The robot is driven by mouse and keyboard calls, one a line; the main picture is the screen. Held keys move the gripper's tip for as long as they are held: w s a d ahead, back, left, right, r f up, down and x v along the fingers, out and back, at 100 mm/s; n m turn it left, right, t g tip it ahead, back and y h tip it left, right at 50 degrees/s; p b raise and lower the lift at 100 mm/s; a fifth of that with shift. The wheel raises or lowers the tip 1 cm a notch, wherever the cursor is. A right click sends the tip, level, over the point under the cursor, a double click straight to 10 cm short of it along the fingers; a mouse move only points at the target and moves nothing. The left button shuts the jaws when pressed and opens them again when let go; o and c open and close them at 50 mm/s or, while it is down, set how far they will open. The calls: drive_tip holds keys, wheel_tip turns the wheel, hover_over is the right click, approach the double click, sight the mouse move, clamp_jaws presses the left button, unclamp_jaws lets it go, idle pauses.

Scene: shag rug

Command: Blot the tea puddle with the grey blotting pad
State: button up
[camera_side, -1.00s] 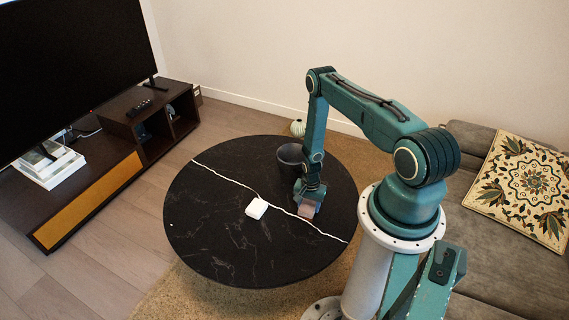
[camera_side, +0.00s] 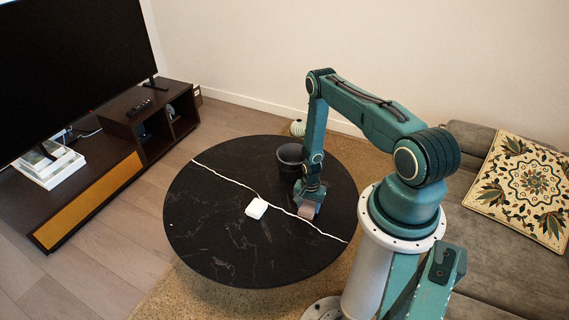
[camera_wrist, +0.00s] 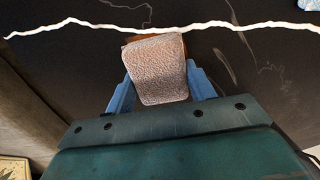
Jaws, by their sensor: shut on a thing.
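The grey blotting pad (camera_wrist: 158,70) is held between the blue fingers of my gripper (camera_wrist: 160,88) in the wrist view. In the side view the pad (camera_side: 306,211) looks pinkish grey, low at the black round table, below my gripper (camera_side: 308,198). I cannot tell whether it touches the top. A thin brown edge (camera_wrist: 134,39) shows just beyond the pad's far edge in the wrist view; it may be the tea puddle, mostly hidden by the pad. I cannot make out the puddle in the side view.
The black round table (camera_side: 215,235) has a white vein across it. A dark cup (camera_side: 289,160) stands on it behind my gripper. A small white object (camera_side: 256,208) lies left of my gripper. The table's left and front parts are clear. A sofa (camera_side: 500,260) is at the right.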

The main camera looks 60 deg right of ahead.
sight(309, 205)
drive_tip(key=shift+f, duration=0.4)
idle(1.4)
drive_tip(key=shift+r, duration=3.6)
